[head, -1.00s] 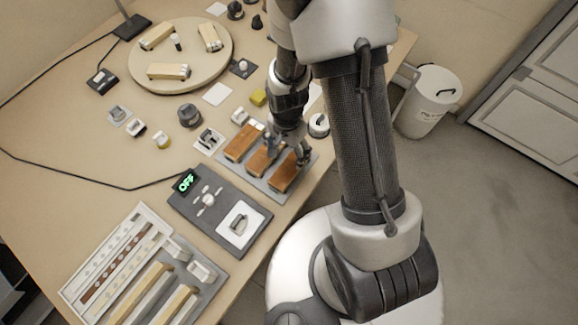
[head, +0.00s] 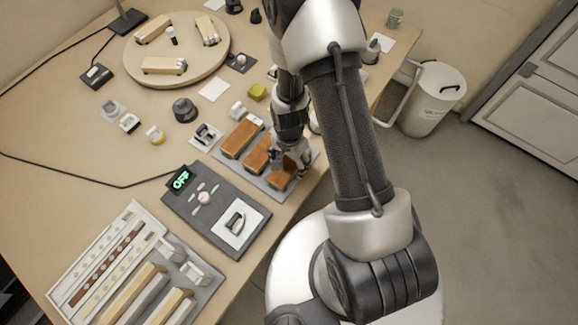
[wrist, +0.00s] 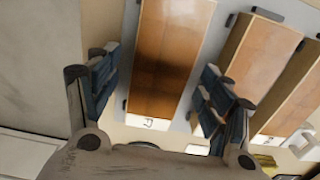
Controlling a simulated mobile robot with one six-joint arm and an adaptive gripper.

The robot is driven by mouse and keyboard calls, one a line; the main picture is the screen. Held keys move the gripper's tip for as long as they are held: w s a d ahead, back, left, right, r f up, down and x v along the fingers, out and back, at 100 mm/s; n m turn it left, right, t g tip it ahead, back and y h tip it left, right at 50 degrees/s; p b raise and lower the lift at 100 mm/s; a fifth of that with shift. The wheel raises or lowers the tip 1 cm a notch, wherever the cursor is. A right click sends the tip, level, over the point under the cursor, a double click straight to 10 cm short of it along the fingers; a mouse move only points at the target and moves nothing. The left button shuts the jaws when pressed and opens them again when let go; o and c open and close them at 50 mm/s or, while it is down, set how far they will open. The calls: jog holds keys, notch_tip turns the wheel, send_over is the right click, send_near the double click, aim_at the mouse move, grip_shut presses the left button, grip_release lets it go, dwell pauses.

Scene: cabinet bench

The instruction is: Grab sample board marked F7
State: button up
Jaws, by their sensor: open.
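Three brown boards lie side by side on a grey tray (head: 262,184) near the table's right edge: a far board (head: 238,139), a middle board (head: 257,153) and a near board (head: 284,176). My gripper (head: 289,158) is over the near board and partly hides it. In the wrist view, my open gripper (wrist: 158,88) has one blue-padded finger on each side of one board (wrist: 167,60), with nothing visibly gripped. That board has a small white tag (wrist: 148,123) at its end; I cannot read it. The other two boards lie to its right. I cannot tell which is F7.
A dark device reading OFF (head: 217,212) stands left of the tray. A compartment tray (head: 100,250) is at the lower left. A round platform (head: 185,80) with several blocks is at the back. A white bin (head: 432,100) stands beyond the table edge.

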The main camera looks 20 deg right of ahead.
jog(key=shift+c, duration=0.3)
jog(key=c, duration=1.2)
jog(key=shift+r, duration=0.15)
